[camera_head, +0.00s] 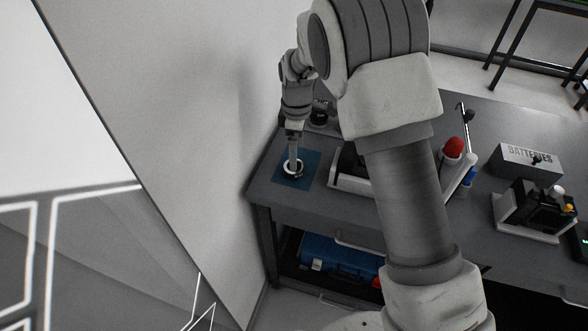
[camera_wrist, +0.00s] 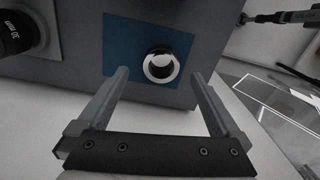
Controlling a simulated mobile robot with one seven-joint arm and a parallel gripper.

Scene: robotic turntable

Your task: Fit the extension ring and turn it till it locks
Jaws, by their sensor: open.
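The extension ring (camera_wrist: 147,66), dark with a bright metallic rim, rests on a blue mat (camera_wrist: 118,45). In the head view the ring (camera_head: 285,172) is near the table's left corner, partly covered by my gripper (camera_head: 293,158). In the wrist view my gripper (camera_wrist: 160,75) is open, its two fingers apart on either side of the ring's position. Nothing is held between them. I cannot tell how far the fingertips are from the ring. A black cylinder marked "30 mm" (camera_wrist: 14,36), lens-like, stands on a pale plate at the left of the wrist view.
A white wall rises close to the left of the table (camera_head: 262,190). My arm hides the table's middle. To the right are a box marked "BATTERIES" (camera_head: 527,160), a black device on a pale stand (camera_head: 533,208) and a red-topped item (camera_head: 452,148). A blue case (camera_head: 340,258) lies below.

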